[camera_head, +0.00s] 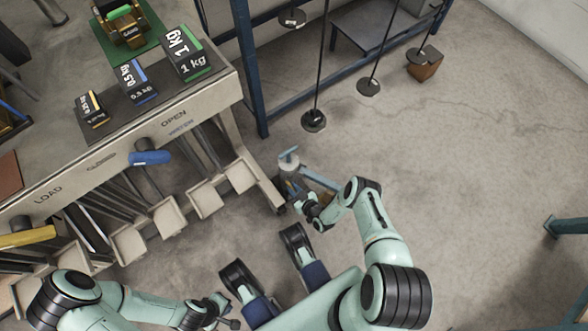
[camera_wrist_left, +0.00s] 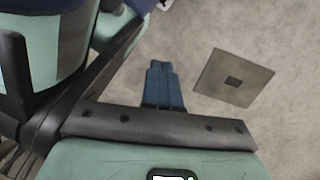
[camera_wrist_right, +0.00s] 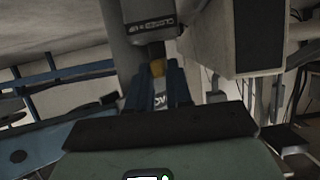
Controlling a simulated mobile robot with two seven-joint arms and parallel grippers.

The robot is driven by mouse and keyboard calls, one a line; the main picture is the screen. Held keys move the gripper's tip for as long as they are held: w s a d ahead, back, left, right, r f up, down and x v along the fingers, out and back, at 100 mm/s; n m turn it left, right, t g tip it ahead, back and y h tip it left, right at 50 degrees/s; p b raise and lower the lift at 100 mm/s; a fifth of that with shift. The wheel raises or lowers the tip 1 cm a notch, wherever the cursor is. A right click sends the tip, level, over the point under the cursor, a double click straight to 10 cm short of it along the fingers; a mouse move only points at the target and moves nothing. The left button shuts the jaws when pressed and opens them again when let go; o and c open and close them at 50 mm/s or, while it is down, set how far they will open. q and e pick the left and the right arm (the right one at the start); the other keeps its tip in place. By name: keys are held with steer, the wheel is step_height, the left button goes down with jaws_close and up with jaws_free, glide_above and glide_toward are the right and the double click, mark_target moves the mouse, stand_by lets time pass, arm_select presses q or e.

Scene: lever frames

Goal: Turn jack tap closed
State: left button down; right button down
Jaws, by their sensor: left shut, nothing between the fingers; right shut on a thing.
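The grey jack (camera_head: 288,166) stands beside the right end of the bench in the head view. In the right wrist view its grey cylinder (camera_wrist_right: 152,25) carries a label that partly reads as CLOSED. A small brass-coloured tap (camera_wrist_right: 157,67) shows just below it. My right gripper (camera_wrist_right: 155,82) is shut on this tap, its blue fingers at either side; it also shows beside the jack in the head view (camera_head: 303,199). The tap's exact angle cannot be told. My left gripper (camera_wrist_left: 163,78) is shut and empty over bare floor, low in the head view (camera_head: 226,303).
The bench (camera_head: 225,92) bears several labelled weights, a blue lever (camera_head: 150,157) by OPEN, CLOSED and WATER, and a yellow lever (camera_head: 27,238) by LOAD. A blue frame (camera_head: 262,115) stands behind. A square plate (camera_wrist_left: 233,77) lies on the floor.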

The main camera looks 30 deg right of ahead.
arm_select(q)
steer(key=shift+w, duration=0.1)
arm_select(e)
steer(key=c, duration=1.1)
jaws_free()
steer(key=shift+s, duration=0.1)
arm_select(q)
steer(key=w+d+r+t+p, duration=0.1)
steer(key=w+r+t+p, duration=0.2)
steer(key=w, duration=0.7)
step_height(320, 180, up, 5)
steer(key=shift+d+f+m+t+p, duration=0.1)
steer(key=shift+d+m+t+p, duration=0.2)
steer(key=shift+p, duration=0.8)
arm_select(e)
steer(key=v, duration=1.3)
steer(key=shift+s+a, duration=0.1)
steer(key=shift+s, duration=0.1)
arm_select(q)
steer(key=shift+w+a, duration=0.1)
arm_select(e)
steer(key=shift+w+r, duration=0.1)
steer(key=shift+w, duration=0.05)
